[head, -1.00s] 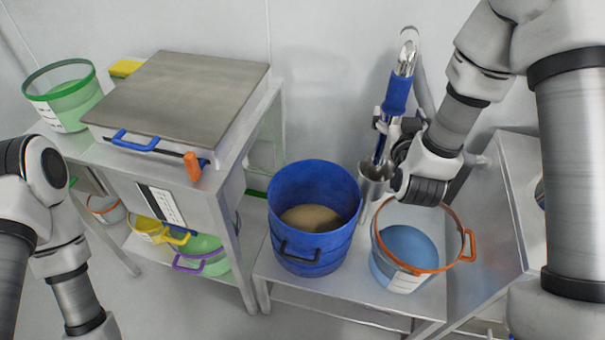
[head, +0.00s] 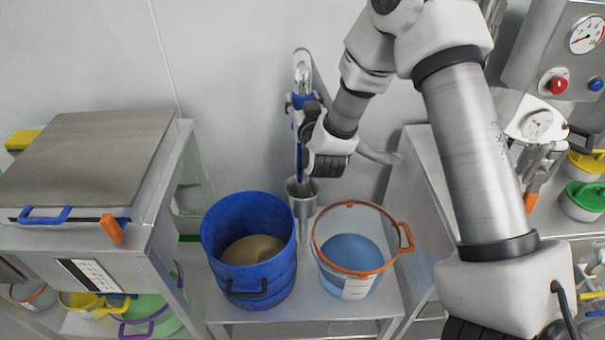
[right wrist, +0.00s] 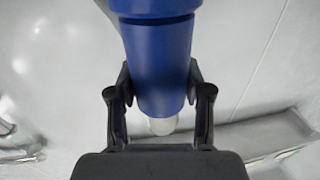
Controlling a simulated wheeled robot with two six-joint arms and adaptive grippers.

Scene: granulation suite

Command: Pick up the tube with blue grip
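The tube with blue grip (head: 303,79) stands upright against the back wall, its silver top showing above my right gripper. Its lower part runs down toward a steel cup (head: 302,205). My right gripper (head: 299,104) is at the blue grip and hides much of it in the head view. In the right wrist view the blue grip (right wrist: 158,55) sits between the two fingers (right wrist: 160,82), which press against both sides; a pale tube end shows below it. My left gripper is out of view.
A blue bucket of tan powder (head: 221,225) and a clear bucket with orange rim (head: 355,285) stand on the low steel bench in front. A steel-topped cabinet (head: 90,150) is at left. Gauges (head: 587,33) and small lidded pots (head: 585,197) are at right.

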